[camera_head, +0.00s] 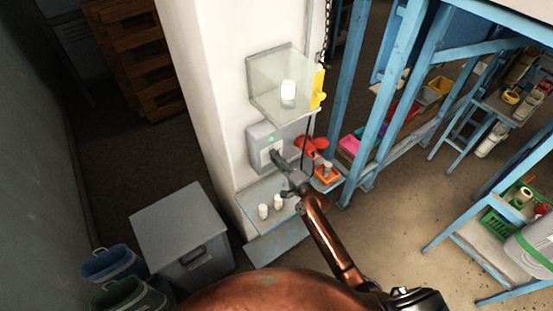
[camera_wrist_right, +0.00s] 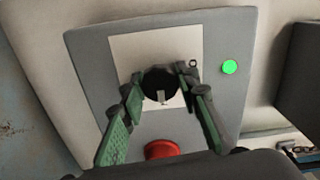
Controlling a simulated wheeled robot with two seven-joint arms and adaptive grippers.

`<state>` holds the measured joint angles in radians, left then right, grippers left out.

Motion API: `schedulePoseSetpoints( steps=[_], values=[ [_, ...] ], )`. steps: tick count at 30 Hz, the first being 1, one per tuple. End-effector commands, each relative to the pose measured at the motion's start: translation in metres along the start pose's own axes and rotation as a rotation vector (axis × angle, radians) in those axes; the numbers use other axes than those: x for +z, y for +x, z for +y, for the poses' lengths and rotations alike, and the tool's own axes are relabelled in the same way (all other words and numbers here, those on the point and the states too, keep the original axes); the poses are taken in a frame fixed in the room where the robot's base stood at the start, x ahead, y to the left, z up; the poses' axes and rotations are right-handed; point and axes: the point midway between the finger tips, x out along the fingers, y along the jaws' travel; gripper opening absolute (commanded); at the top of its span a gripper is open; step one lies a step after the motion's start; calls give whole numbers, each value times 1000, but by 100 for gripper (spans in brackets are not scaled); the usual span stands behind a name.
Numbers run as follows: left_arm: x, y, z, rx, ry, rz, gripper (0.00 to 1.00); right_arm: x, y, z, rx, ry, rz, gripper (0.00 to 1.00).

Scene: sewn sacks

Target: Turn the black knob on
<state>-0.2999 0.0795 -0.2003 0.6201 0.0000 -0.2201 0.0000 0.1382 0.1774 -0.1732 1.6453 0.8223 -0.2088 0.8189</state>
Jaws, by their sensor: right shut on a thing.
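The black knob (camera_wrist_right: 160,85) sits on a pale plate in the middle of a grey control box (camera_wrist_right: 85,50) in the right wrist view. A small white mark shows on the knob's lower part. My right gripper (camera_wrist_right: 160,90) has its two green-padded fingers on either side of the knob, shut on it. A green lamp (camera_wrist_right: 229,67) is lit on the box. My left gripper is not in view.
A red button (camera_wrist_right: 162,149) sits below the knob. Above the box is a clear-walled shelf (camera_head: 265,82) with a glowing jar. Below is a ledge with small white containers (camera_head: 263,211). A red-handled part (camera_head: 312,144) and blue racks (camera_head: 355,120) stand to the right.

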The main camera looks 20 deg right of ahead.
Motion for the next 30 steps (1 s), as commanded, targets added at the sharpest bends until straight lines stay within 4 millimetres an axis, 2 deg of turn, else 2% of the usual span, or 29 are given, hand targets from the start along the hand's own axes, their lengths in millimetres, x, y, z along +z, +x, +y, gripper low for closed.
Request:
schedulePoseSetpoints(
  steps=[1,2,9,20,23,30],
  values=[
    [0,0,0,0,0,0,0,-1,0,0,0,1,1,5],
    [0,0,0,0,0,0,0,-1,0,0,0,1,1,31],
    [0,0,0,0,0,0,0,0,0,0,0,0,0,47],
    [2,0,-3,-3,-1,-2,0,0,-5,0,0,-1,0,47],
    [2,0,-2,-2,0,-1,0,0,-18,2,2,-1,0,47],
    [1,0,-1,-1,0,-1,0,0,-67,2,3,-2,0,47]
  ],
)
